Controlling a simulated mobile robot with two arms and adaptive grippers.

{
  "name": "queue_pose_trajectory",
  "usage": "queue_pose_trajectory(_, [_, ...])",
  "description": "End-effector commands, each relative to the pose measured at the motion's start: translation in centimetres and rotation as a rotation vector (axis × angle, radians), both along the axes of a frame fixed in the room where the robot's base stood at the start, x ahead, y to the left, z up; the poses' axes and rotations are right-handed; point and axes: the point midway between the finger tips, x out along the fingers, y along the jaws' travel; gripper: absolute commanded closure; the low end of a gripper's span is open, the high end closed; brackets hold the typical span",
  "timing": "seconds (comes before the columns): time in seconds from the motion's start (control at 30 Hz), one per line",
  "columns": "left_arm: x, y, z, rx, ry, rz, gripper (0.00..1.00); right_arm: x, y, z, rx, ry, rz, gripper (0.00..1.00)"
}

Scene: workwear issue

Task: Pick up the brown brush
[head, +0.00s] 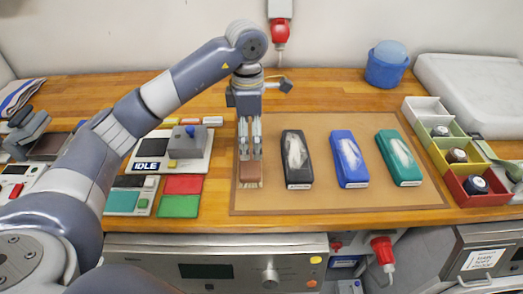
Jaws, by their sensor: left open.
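The brown brush (249,173) lies on the brown mat (330,203) near its left edge, with pale bristles showing at its near end. My left gripper (250,152) points down over it, with its two fingers at the brush's far part. The fingers are open and cover part of the brush. Whether they touch it I cannot tell. My right gripper is not in view.
Black (296,159), blue (348,160) and green (399,158) items lie in a row to the right on the mat. Coloured bins (480,199) stand further right. A panel marked IDLE (147,166) and red and green pads (181,206) lie to the left.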

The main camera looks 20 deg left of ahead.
Motion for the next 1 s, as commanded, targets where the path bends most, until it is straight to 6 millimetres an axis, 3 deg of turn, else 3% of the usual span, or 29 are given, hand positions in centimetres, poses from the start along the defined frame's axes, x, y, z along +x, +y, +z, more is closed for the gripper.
queue_pose_trajectory(0.1, [-0.1, 0.4, -0.4, 0.012, 0.004, 0.004, 0.0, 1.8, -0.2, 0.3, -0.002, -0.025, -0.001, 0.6])
queue_pose_trajectory(0.17, [-0.1, 0.4, -1.2, 0.012, 0.007, 0.005, 0.0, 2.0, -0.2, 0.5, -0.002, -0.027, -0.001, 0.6])
queue_pose_trajectory(0.27, [-0.2, 0.4, -2.9, 0.012, 0.006, 0.003, 0.0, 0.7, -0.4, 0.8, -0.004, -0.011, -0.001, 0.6])
queue_pose_trajectory(0.43, [-0.2, 0.4, -5.0, 0.011, 0.005, 0.004, 0.0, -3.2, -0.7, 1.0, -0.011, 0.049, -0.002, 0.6])
queue_pose_trajectory(0.57, [-0.2, 0.3, -5.7, 0.011, 0.003, 0.004, 0.0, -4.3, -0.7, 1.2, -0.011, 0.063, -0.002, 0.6])
queue_pose_trajectory(0.67, [-0.4, 0.4, -6.7, 0.011, 0.006, 0.004, 0.0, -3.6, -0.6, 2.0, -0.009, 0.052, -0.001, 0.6])
queue_pose_trajectory(0.9, [-0.5, 0.3, -9.9, 0.01, 0.004, 0.004, 0.0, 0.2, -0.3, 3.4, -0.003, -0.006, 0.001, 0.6])
queue_pose_trajectory(1.0, [-0.5, 0.3, -10.6, 0.01, 0.002, 0.003, 0.0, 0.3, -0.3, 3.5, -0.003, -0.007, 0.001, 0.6])
